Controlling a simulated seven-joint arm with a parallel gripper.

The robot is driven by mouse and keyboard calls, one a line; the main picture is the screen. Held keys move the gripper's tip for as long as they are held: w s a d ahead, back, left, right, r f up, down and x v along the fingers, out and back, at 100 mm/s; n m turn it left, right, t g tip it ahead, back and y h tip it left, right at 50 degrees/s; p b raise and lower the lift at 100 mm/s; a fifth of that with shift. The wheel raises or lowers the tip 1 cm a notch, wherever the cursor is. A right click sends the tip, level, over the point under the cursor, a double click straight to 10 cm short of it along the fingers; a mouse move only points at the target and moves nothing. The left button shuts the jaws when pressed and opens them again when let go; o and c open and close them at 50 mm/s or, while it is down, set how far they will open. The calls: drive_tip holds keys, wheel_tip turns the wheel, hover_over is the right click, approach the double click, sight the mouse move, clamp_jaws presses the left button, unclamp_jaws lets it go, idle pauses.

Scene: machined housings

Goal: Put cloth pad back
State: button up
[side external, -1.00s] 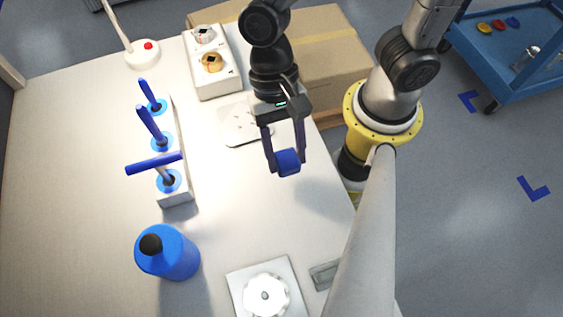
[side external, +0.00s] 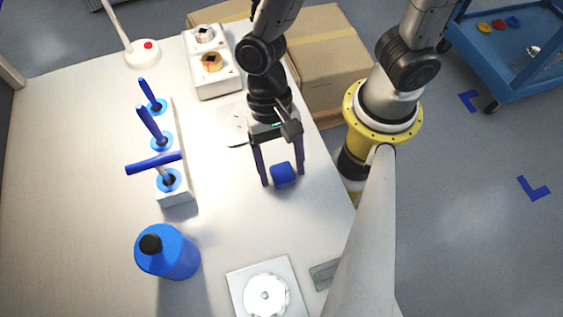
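The cloth pad appears to be the small blue block (side external: 284,175) on the white table, right of the table's middle. My gripper (side external: 283,178) is above and around it, with its two dark fingers spread wide. The left finger stands clear of the pad with a visible gap. The right finger is close to the pad's right side; I cannot tell whether it touches. The pad seems to rest on the table.
A blue bottle (side external: 168,252) stands at the front left. A white rack (side external: 177,190) holds several blue-handled tools. A white plate with a round knob (side external: 264,296) lies at the front. A white block with two fittings (side external: 215,85) and a cardboard box (side external: 325,65) are behind. A flat white plate (side external: 235,126) lies behind my gripper.

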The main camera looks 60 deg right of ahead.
drive_tip(key=shift+o, duration=0.3)
drive_tip(key=shift+r, duration=0.1)
drive_tip(key=shift+r, duration=0.2)
drive_tip(key=v, duration=1)
drive_tip(key=d+r+n+t+h, duration=0.1)
drive_tip(key=d+r+n+t, duration=0.3)
drive_tip(key=d, duration=0.6)
drive_tip(key=d+r+n+t+h, duration=0.2)
drive_tip(key=d+r+n+t, duration=0.2)
drive_tip(key=d, duration=0.6)
drive_tip(key=shift+w+d+r+n+t, duration=0.3)
drive_tip(key=shift+d+r+n+t, duration=0.15)
drive_tip(key=shift+r, duration=0.5)
drive_tip(key=shift+a, duration=0.15)
